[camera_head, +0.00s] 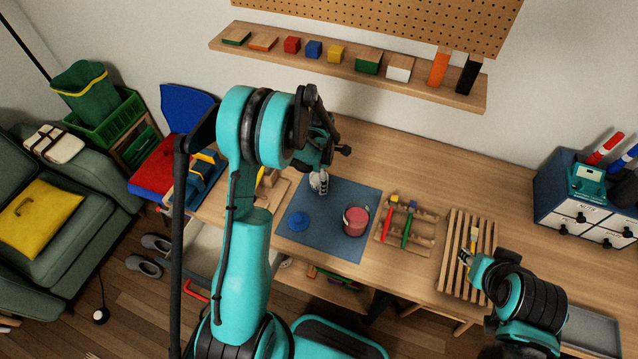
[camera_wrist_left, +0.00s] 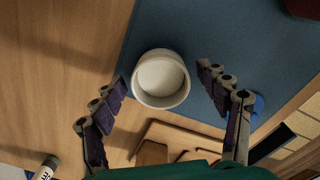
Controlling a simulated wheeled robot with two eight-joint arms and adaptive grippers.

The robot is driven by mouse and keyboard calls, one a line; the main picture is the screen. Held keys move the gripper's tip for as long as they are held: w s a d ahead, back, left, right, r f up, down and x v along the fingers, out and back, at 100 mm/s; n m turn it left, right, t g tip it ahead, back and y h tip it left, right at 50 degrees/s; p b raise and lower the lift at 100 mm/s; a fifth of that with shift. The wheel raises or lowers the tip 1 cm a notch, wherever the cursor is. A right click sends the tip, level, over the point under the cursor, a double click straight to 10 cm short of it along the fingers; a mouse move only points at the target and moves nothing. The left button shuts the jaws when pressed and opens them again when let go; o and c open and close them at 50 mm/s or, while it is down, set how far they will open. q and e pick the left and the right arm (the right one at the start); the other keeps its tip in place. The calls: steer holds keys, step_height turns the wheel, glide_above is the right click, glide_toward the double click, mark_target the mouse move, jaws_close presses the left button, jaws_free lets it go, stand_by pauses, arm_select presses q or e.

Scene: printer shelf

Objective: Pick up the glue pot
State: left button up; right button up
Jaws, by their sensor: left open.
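A white, round, open-topped pot, which looks like the glue pot (camera_wrist_left: 160,78), stands at the edge of the blue mat (camera_wrist_left: 215,30) in the left wrist view. In the head view a pale pot (camera_head: 319,182) shows at the mat's far left corner, partly hidden by my left gripper (camera_head: 325,158). My left gripper (camera_wrist_left: 163,80) is open, its two fingers apart on either side of the pot in that wrist view. Contact with the pot cannot be told. My right gripper (camera_head: 466,257) is by the slatted wooden rack (camera_head: 455,285); its opening is too small to judge.
A red pot (camera_head: 356,221) and a blue disc (camera_head: 298,221) are on the mat. A wooden rack with coloured pieces (camera_head: 405,228) stands to the right. A shelf with blocks (camera_head: 400,83) hangs behind. The tabletop behind the mat (camera_head: 420,165) is clear.

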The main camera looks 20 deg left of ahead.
arm_select(q)
steer(key=c, duration=1.4)
steer(key=shift+r, duration=0.15)
